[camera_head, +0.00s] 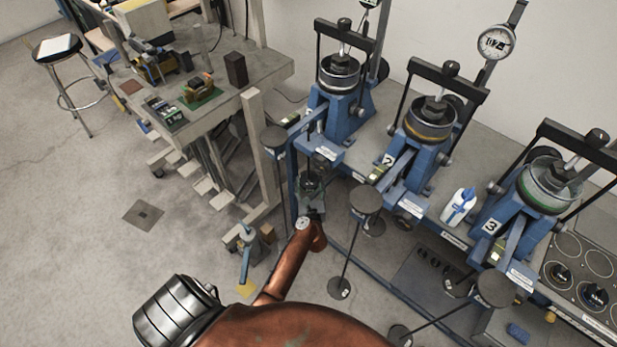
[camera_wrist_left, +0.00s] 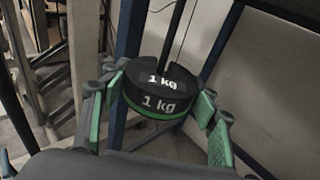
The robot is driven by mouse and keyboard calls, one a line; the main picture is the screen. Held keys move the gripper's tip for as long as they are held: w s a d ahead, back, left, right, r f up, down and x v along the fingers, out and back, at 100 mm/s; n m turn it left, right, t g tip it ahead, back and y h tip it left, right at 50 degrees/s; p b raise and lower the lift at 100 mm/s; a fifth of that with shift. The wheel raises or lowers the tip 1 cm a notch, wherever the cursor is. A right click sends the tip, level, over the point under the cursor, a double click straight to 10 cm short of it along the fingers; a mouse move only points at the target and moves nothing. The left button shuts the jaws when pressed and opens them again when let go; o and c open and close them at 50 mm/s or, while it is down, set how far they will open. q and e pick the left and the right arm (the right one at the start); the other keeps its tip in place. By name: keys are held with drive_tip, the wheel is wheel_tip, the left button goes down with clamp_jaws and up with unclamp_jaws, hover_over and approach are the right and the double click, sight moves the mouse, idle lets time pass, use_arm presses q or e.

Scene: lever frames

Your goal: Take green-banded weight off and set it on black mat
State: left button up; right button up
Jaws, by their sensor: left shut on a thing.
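The green-banded weight (camera_wrist_left: 158,92) is a black slotted disc marked 1 kg, with a green band low on its side. In the left wrist view it sits between the green-padded fingers of my left gripper (camera_wrist_left: 155,112), which is shut on it. A dark rod (camera_wrist_left: 175,40) rises from the weight's slot. In the head view my left gripper (camera_head: 311,204) is by the hanger below the leftmost blue lever frame, with the weight (camera_head: 311,182) partly hidden. My right gripper is out of view.
Blue lever frames numbered 2 (camera_head: 425,150) and 3 (camera_head: 530,215) stand to the right. Hanging rods with round plates (camera_head: 366,198) are close to the right of my arm. The workbench (camera_head: 265,72) also holds a dark block (camera_head: 236,69) and a green tray.

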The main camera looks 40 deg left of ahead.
sight(310, 190)
use_arm(q)
drive_tip(key=shift+p+v, duration=0.3)
drive_tip(key=shift+v, duration=1.65)
drive_tip(key=shift+w, duration=0.1)
